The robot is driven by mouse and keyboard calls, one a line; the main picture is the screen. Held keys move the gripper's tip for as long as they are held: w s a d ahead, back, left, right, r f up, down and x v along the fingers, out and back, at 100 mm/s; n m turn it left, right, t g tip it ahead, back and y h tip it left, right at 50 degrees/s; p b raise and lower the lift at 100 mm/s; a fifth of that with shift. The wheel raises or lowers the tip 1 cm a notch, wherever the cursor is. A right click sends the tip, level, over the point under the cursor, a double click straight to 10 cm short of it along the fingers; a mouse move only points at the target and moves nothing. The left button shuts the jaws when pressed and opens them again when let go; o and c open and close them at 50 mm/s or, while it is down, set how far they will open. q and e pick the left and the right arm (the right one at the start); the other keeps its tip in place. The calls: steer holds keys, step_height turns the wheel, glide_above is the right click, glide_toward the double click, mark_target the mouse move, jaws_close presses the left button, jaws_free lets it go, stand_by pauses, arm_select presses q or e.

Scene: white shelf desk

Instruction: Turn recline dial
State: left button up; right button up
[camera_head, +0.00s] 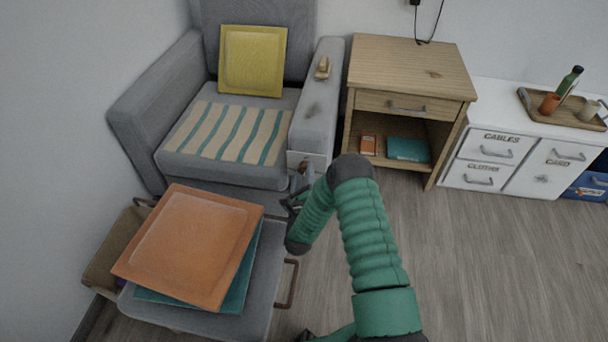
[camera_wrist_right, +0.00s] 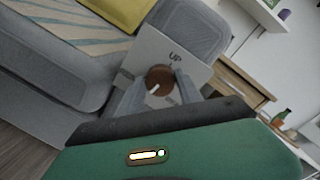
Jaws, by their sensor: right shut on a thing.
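The recline dial (camera_wrist_right: 159,80) is a round brown knob with a pale mark. It sits on a light plate (camera_wrist_right: 160,52) reading "UP" on the armchair's side. In the head view the plate (camera_head: 306,160) is on the front of the armrest, and the dial is mostly hidden by my gripper. My right gripper (camera_wrist_right: 158,92) is shut on the dial, one finger on each side of it. In the head view my right gripper (camera_head: 299,186) reaches the armrest front. The grey armchair (camera_head: 180,90) holds a yellow cushion (camera_head: 253,60) and a striped cloth (camera_head: 228,132).
A grey ottoman (camera_head: 262,285) with orange (camera_head: 190,240) and teal cushions stands in front of the chair. A wooden nightstand (camera_head: 410,65) stands right of the armrest. A white cabinet (camera_head: 535,150) is farther right. The floor (camera_head: 480,260) at right is clear.

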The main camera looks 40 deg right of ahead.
steer(key=m, duration=0.5)
steer(key=shift+s+a+f+m+h, duration=0.1)
steer(key=shift+f+m+h, duration=0.2)
steer(key=shift+f, duration=0.05)
steer(key=shift+m+h, duration=0.4)
steer(key=shift+m, duration=2)
steer(key=o, duration=1.3)
steer(key=shift+o, duration=0.3)
steer(key=shift+r, duration=0.1)
